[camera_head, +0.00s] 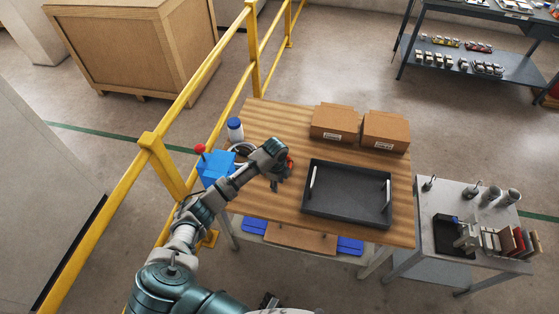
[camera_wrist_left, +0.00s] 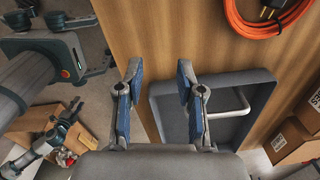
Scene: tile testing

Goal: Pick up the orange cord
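The orange cord (camera_wrist_left: 265,20) lies coiled on the wooden table in the upper right of the left wrist view, cut off by the frame edge, with a dark plug on it. In the head view a small orange-red patch shows beside my left gripper (camera_head: 275,184); I cannot tell whether it is the cord. My left gripper is over the table, left of the black tray. In the left wrist view its two blue-grey fingers (camera_wrist_left: 160,72) are apart with nothing between them, and the cord is away to their upper right. My right gripper (camera_head: 268,300) shows only partly at the bottom.
A black tray (camera_head: 315,214) with white handles stands on the table. Two cardboard boxes (camera_head: 333,122) (camera_head: 386,131) stand behind it. A blue box (camera_head: 214,168) and a white, blue-capped container (camera_head: 235,129) are at the left. A yellow railing (camera_head: 185,95) runs along the left.

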